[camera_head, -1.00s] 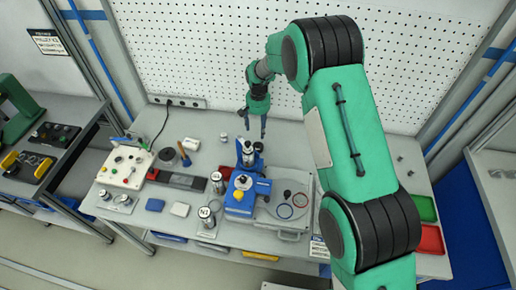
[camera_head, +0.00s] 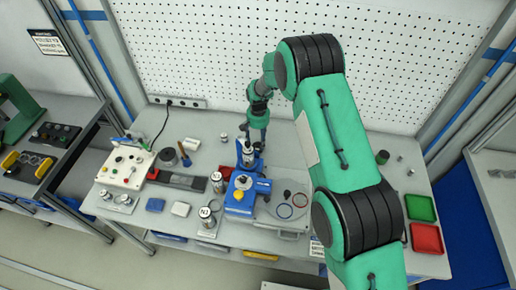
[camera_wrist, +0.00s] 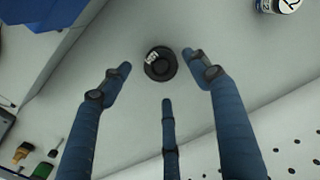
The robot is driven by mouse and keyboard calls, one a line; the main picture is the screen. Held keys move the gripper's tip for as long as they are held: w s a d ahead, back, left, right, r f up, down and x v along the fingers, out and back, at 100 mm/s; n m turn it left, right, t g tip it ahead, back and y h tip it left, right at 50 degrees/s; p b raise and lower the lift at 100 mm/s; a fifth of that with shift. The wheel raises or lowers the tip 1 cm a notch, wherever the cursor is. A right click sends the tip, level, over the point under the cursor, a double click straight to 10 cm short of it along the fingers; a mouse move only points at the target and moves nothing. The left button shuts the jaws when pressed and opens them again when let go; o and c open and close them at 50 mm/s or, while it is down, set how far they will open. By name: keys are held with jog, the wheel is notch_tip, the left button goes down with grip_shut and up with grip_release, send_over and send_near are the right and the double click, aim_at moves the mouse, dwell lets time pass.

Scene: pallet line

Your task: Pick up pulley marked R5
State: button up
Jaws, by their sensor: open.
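In the wrist view a dark round pulley (camera_wrist: 160,66) lies on the grey bench, with a small white label on its side. The label's letters are too small and tilted to read surely. My gripper (camera_wrist: 163,82) has three blue fingers, spread wide and empty, and the pulley shows between and just beyond their tips. In the head view my gripper (camera_head: 256,138) hangs above the back of the bench, behind the blue fixture (camera_head: 240,207). I cannot make out the dark pulley there.
A silver labelled cylinder (camera_wrist: 281,4) shows at the wrist view's top right. Silver cylinders (camera_head: 207,218) stand near the blue fixture. A white control box (camera_head: 125,166) stands left, green (camera_head: 421,208) and red (camera_head: 427,238) trays right. The perforated wall (camera_head: 210,60) rises behind.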

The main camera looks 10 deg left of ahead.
aim_at(258, 146)
jog(key=shift+f+p, duration=0.4)
jog(key=shift+f, duration=2.2)
jog(key=c, duration=1.3)
jog(key=shift+w+r, duration=0.1)
jog(key=shift+r, duration=0.05)
jog(key=shift+r+b, duration=0.45)
jog(key=shift+r, duration=4.45)
